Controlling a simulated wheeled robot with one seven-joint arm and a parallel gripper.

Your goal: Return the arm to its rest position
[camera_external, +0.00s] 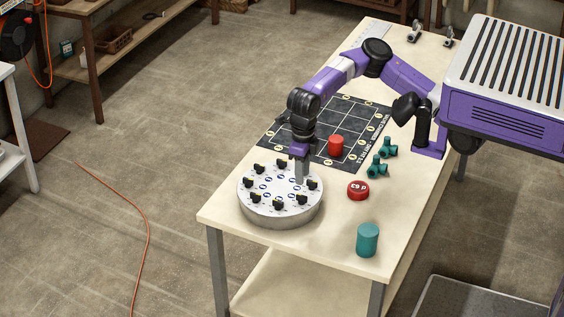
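My purple and black arm reaches from the right across the table (225,218) and bends down at the wrist. My gripper (301,180) points down over the round grey turntable-like disc (281,214), near its back right part. The disc carries several black knob-like pieces around its top. The fingertips are at or just above the disc's surface; I cannot tell whether they touch it. The fingers are too small to tell whether they are open or shut, and I see nothing clearly held.
A black grid mat (318,152) lies behind the disc with a red cylinder (336,145) on it. Right of the disc are a red round cap (358,190), teal fittings (377,167) and a teal cylinder (367,240). The table's front left corner is clear.

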